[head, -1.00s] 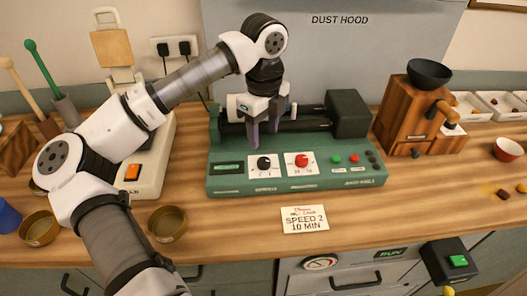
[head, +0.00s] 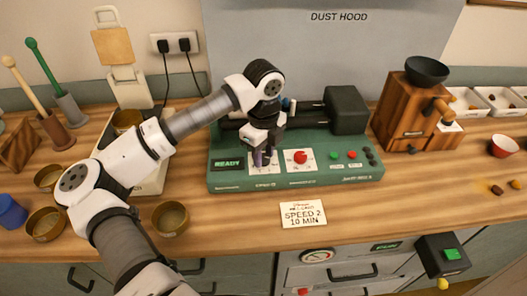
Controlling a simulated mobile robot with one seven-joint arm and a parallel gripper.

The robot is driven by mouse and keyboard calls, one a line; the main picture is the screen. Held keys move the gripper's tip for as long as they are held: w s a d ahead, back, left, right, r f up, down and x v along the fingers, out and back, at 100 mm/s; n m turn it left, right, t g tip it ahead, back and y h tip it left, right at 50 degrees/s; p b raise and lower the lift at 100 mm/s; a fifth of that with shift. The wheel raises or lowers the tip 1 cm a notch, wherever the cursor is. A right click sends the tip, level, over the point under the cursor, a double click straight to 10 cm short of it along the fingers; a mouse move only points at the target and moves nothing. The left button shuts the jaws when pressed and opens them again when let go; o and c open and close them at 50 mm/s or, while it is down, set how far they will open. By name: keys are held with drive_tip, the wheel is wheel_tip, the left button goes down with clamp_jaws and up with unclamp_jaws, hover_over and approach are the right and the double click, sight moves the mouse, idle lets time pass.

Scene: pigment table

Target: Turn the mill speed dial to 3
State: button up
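The green mill (head: 225,180) stands on the wooden bench with its control panel facing me. My gripper (head: 263,158) points down at the panel's left white plate (head: 281,169), where the black speed dial sits. The red dial (head: 300,157) is to the right, clear of the gripper. The small display (head: 227,164) on the left reads READY.
A card (head: 303,214) in front of the mill reads SPEED 2, 10 MIN. A wooden grinder (head: 405,115) stands to the right. Brass bowls (head: 170,218) lie near my arm at left. The bench in front of the panel is otherwise clear.

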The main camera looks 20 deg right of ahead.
drive_tip(key=c, duration=0.5)
